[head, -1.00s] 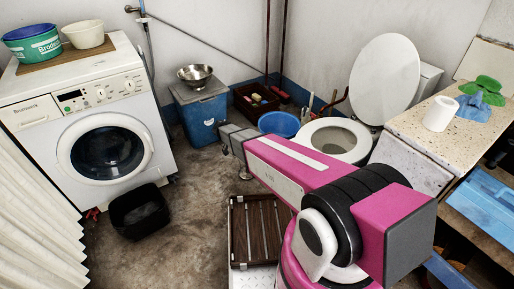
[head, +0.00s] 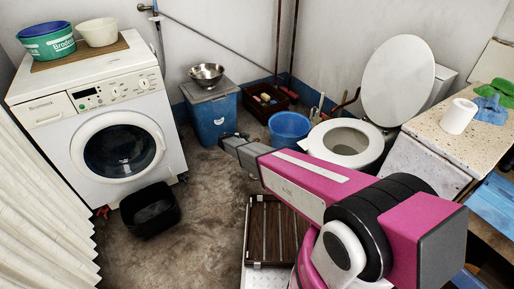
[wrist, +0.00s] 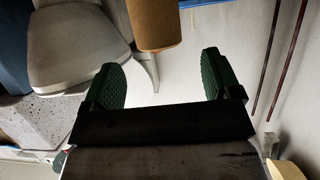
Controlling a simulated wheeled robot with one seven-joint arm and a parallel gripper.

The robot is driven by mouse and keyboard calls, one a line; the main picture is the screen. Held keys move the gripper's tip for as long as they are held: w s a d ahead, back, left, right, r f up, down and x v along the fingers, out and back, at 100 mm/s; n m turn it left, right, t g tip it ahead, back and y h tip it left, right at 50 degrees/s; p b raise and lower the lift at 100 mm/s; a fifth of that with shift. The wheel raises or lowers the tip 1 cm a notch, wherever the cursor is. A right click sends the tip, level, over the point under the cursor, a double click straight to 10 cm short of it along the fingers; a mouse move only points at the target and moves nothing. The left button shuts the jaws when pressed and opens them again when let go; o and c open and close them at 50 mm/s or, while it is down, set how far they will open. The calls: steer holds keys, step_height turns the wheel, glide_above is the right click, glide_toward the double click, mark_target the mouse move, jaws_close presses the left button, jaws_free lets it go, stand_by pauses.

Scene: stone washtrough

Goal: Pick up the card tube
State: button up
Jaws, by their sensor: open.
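A brown, card-coloured cylinder (wrist: 156,22), which looks like the card tube, shows at the top of the wrist view, cut off by the frame edge. It lies beyond my fingertips, roughly in line with the gap between them, and appears apart from both. My gripper (wrist: 160,78) is open and empty, its two green ridged fingers spread wide. In the head view my gripper (head: 228,141) is small, left of the toilet. I cannot make out the card tube there; my arm may hide it.
The toilet (head: 348,143) and a blue basin (head: 289,127) stand behind my arm. A lidded blue bin (head: 212,115) holds a metal bowl (head: 206,74). A black tub (head: 150,209) stands before the washing machine (head: 95,125). Floor (head: 210,195) is clear at centre.

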mark_target(257, 140)
steer(key=shift+x, duration=2.65)
steer(key=shift+f, duration=0.1)
steer(key=c, duration=1)
